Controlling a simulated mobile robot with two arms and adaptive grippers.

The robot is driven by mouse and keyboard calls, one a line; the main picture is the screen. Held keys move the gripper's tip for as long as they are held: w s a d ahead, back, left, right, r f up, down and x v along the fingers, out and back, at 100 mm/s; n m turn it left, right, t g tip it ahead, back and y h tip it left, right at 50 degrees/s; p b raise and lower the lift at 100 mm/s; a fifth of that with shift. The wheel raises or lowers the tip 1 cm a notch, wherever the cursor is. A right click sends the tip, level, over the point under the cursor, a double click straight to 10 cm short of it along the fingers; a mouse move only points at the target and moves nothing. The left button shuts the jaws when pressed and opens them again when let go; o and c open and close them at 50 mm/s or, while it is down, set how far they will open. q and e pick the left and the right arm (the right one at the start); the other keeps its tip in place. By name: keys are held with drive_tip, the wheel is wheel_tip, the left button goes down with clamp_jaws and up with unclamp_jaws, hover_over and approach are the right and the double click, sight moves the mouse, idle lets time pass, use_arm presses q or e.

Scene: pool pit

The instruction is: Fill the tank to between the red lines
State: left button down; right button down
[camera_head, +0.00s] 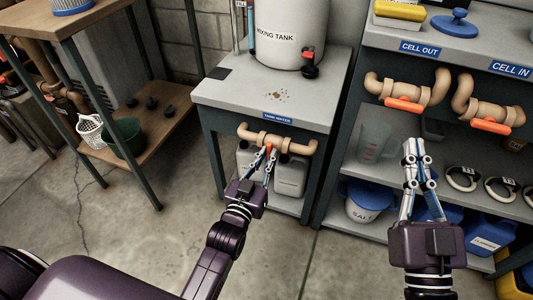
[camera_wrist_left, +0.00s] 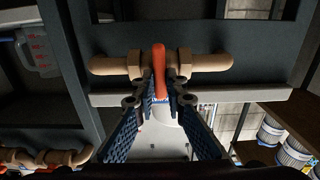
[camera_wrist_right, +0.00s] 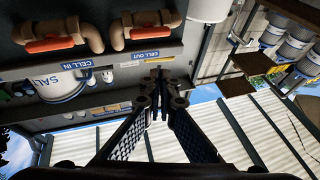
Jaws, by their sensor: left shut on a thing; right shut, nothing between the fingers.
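The white mixing tank (camera_head: 291,30) stands on a grey cabinet. A thin upright tube with blue in it (camera_head: 251,35) is at its left; its red lines are too small to read. Below the "TANK WATER" label (camera_head: 277,118) runs a tan pipe (camera_head: 300,147) with an orange valve handle (camera_wrist_left: 159,58). My left gripper (camera_head: 268,158) is shut on this handle, which stands across the pipe in the left wrist view and is partly hidden by the fingers. My right gripper (camera_head: 415,148) is shut and empty, raised before the right-hand shelf.
Two other tan pipes with orange handles, under "CELL OUT" (camera_head: 420,48) and "CELL IN" (camera_head: 511,69), are on the right bench. A wooden shelf unit (camera_head: 155,135) is at left. The floor between is clear.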

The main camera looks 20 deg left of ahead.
drive_tip(key=shift+w+d+f+g+h, duration=0.15)
drive_tip(key=shift+f+g, duration=0.1)
drive_tip(key=shift+f, duration=0.25)
drive_tip(key=shift+w+a+f+g+h, duration=0.1)
drive_tip(key=shift+w+f+g, duration=0.1)
drive_tip(key=shift+f, duration=0.3)
drive_tip(key=shift+w+d+f+g+h, duration=0.15)
drive_tip(key=shift+f+g, duration=0.1)
drive_tip(key=shift+f, duration=0.25)
drive_tip(key=shift+a, duration=0.1)
use_arm(q)
drive_tip(key=c, duration=2)
unclamp_jaws()
drive_tip(key=shift+o, duration=0.2)
drive_tip(key=s, duration=1.2)
drive_tip(key=shift+a, duration=0.2)
